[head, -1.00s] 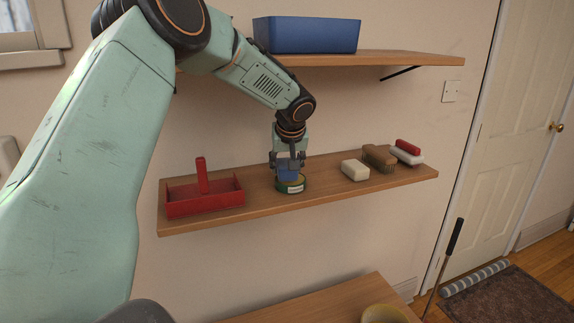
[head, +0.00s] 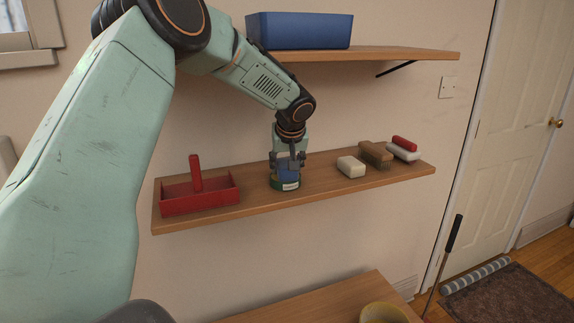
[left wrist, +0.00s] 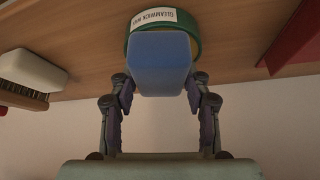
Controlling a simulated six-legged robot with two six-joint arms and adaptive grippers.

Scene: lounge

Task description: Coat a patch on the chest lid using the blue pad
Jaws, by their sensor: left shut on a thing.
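My left gripper (head: 288,160) is shut on the blue pad (head: 287,173), pointing down over the middle of the lower shelf. The pad's lower end is at the mouth of a round green tin (head: 286,185) with a white label. In the left wrist view the blue pad (left wrist: 160,62) is held between both fingers, in front of the green tin (left wrist: 195,28). The pad hides most of the tin's opening, so I cannot tell how deep it sits. A wooden top (head: 320,303) shows at the bottom; I cannot tell whether it is the chest lid. My right gripper is not in view.
On the lower shelf (head: 240,215), a red tray (head: 215,203) with an upright handle stands left of the tin. A cream block (head: 351,167), a brown brush (head: 376,153) and a red-and-white item (head: 403,151) lie right. A blue bin (head: 305,31) sits above. A yellowish bowl (head: 383,314) stands below.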

